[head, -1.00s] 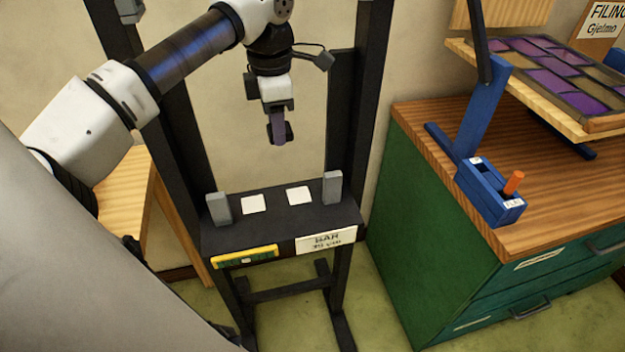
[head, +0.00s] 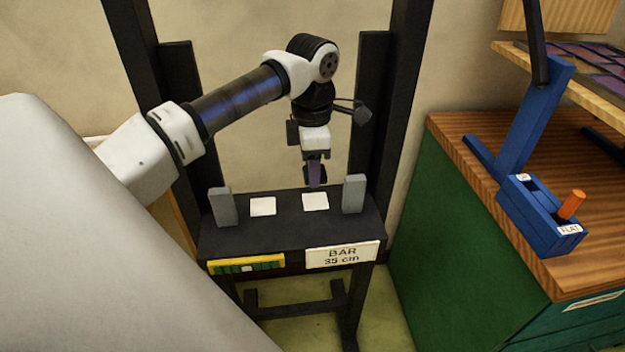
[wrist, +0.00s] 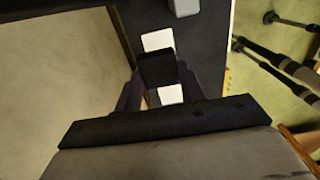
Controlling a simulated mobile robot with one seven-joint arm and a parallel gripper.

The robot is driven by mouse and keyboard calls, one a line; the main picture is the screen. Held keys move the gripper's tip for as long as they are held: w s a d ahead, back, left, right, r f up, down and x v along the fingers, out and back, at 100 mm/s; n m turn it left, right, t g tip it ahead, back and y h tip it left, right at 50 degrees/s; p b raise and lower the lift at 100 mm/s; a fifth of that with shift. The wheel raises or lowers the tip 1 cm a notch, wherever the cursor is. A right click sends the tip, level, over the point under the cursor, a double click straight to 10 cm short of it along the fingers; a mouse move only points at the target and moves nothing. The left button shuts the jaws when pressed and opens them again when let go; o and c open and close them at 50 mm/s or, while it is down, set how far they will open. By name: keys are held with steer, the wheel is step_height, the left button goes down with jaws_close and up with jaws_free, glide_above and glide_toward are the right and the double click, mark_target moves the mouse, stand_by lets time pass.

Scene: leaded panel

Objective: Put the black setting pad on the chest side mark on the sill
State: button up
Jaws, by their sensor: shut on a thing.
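My gripper (head: 316,180) points down above the right-hand part of the black sill (head: 285,238). It is shut on the black setting pad (wrist: 157,68), which shows between the dark fingers in the wrist view. In the head view the pad is hard to tell from the fingers. The chest side mark (head: 315,202) is a white square on the sill, on the side toward the green chest. It also shows in the wrist view (wrist: 157,40), just beyond the pad. The other white mark (head: 263,206) lies to its left and is partly covered in the wrist view (wrist: 170,95).
Grey blocks stand at the left (head: 223,207) and right (head: 354,194) of the sill. Black uprights rise behind. The sill's front carries a yellow-green level (head: 246,265) and a "BAR 35 cm" label (head: 342,256). The green chest (head: 460,220) with a blue holder (head: 540,217) stands right.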

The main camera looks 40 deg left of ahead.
mark_target(313, 201)
steer(key=shift+f+b, duration=1.45)
steer(key=shift+f, duration=1.6)
steer(key=shift+f, duration=0.2)
steer(key=o, duration=1)
steer(key=shift+c, duration=0.2)
step_height(313, 201, up, 12)
steer(key=shift+r, duration=0.2)
